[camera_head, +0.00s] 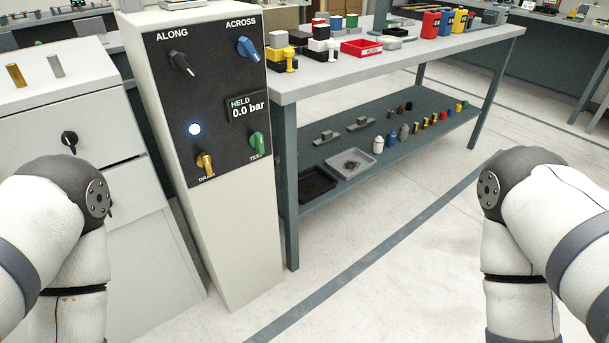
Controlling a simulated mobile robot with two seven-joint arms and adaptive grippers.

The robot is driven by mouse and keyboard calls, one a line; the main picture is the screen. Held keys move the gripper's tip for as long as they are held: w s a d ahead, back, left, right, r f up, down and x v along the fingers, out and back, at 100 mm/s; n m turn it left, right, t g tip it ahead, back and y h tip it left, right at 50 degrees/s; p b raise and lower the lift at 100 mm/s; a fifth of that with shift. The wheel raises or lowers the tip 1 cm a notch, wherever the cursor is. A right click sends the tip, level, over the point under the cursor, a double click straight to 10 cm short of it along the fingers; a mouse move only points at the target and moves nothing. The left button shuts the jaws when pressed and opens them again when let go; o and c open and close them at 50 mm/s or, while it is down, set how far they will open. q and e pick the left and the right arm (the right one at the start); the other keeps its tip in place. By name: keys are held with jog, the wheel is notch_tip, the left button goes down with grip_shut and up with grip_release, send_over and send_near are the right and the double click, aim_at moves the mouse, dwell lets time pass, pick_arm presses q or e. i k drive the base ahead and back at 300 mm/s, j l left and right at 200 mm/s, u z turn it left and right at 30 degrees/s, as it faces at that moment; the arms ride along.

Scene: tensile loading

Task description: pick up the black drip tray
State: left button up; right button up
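The black drip tray (315,184) is a shallow dark tray. It sits on the lower shelf of the table, at the shelf's near left end, behind the front table leg. A grey tray (335,171) with something dark in it lies just to its right. My two arms come in from the left and right edges, well apart from the black tray. Both of my grippers are outside the picture.
A control column (240,230) with knobs stands left of the table, close to the black tray. The tabletop (290,91) overhangs the lower shelf (385,163). Several small bottles and weights stand farther right on the shelf. The floor (400,270) in front is clear.

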aim_at(313, 181)
jog(key=i+l+u, duration=0.15)
jog(key=l, duration=0.25)
jog(key=i+l+u, duration=0.15)
jog(key=i+l, duration=0.2)
jog(key=i+l+u, duration=0.15)
jog(key=l, duration=0.45)
jog(key=i+l+u, duration=0.2)
jog(key=l, duration=0.3)
jog(key=i+l+u, duration=0.15)
jog(key=l, duration=0.35)
jog(key=i+l+u, duration=0.15)
jog(key=l, duration=0.4)
jog(key=i+l+u, duration=0.15)
jog(key=l, duration=0.4)
jog(key=l+u, duration=0.15)
jog(key=l, duration=0.4)
